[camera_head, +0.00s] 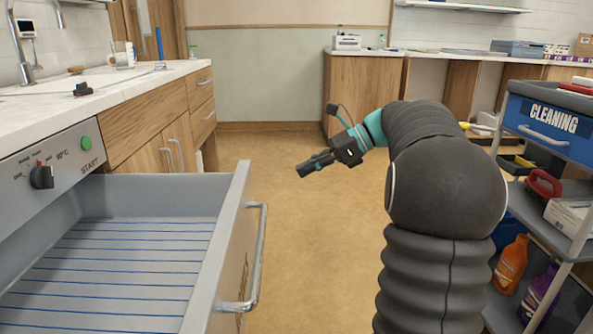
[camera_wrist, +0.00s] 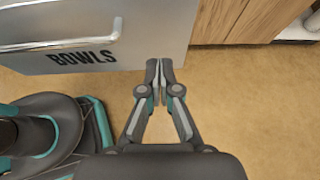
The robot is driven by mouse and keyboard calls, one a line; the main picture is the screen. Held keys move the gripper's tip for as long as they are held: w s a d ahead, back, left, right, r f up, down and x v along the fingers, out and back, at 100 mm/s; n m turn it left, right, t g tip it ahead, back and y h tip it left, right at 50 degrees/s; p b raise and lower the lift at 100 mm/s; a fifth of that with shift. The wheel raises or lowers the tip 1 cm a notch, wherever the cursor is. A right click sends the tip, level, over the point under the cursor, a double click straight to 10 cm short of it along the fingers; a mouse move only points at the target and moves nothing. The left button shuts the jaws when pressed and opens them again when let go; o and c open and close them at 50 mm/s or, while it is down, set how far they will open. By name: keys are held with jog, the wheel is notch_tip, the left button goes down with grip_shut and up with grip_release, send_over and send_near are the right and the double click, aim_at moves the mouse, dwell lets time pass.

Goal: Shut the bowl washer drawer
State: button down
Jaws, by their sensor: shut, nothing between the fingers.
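The bowl washer drawer (camera_head: 245,250) stands pulled out at the lower left of the head view, with a pale grey interior with blue lines and a metal bar handle (camera_head: 262,255) on its front. The inside that shows is empty. In the wrist view the grey drawer front (camera_wrist: 150,35) is marked "BOWLS" and fills the upper left, with its handle (camera_wrist: 60,44) there. My gripper (camera_head: 303,172) is shut and empty. It is over the floor, to the right of the drawer and apart from the handle. In the wrist view the closed fingertips (camera_wrist: 159,65) are near the front's lower right corner.
A washer panel (camera_head: 45,172) with a black knob and green start button is above the drawer. A counter (camera_head: 130,85) runs behind it. A cleaning cart (camera_head: 555,130) with bottles stands close at the right. The floor (camera_head: 310,230) between is clear.

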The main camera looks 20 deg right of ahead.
jog(key=b, duration=0.2)
send_near(250, 189)
notch_tip(250, 189, down, 4)
jog(key=a, duration=0.3)
jog(key=w+a, duration=0.1)
jog(key=a, duration=0.1)
jog(key=shift+w+r, duration=0.2)
jog(key=shift+r, duration=0.15)
jog(key=shift+w+a, duration=0.15)
jog(key=shift+a, duration=0.15)
